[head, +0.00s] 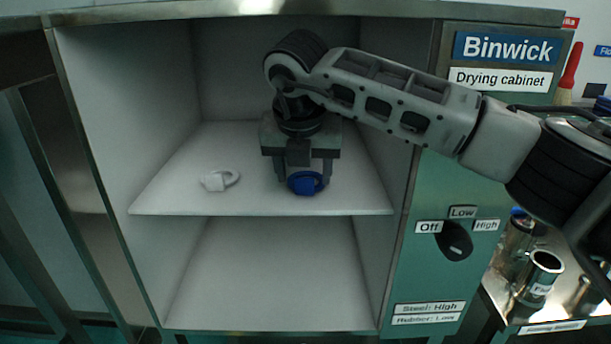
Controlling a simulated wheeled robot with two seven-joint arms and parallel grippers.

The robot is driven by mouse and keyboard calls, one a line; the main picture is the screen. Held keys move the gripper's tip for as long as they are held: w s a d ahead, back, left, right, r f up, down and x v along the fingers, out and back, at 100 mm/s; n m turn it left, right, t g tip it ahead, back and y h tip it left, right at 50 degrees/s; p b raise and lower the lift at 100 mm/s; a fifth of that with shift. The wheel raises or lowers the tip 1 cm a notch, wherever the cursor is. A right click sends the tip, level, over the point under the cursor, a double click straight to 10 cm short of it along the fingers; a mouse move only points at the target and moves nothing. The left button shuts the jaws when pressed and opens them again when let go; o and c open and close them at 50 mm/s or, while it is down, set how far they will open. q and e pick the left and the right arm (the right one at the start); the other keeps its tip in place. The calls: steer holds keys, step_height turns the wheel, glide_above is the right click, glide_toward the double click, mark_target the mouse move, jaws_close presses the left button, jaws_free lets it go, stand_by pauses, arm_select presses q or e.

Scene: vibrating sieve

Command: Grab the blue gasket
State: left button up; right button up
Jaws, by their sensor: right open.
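The blue gasket (305,183) lies on the upper shelf of the drying cabinet, near the shelf's front edge and right of its middle. My right gripper (305,174) points down over it inside the cabinet. Its fingers are open, one at each side of the gasket's upper part. I cannot tell whether they touch it. The back of the gasket is partly hidden by the gripper. My left gripper is not in view.
A white gasket (217,181) lies on the same shelf (165,196), to the left. Cabinet walls and top enclose the shelf. The lower compartment (268,275) is empty. A black knob (455,241) is on the right panel. Metal containers (540,272) stand at the lower right.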

steer(key=shift+x, duration=0.8)
steer(key=c, duration=1)
steer(key=shift+r, duration=0.1)
steer(key=shift+c, duration=0.2)
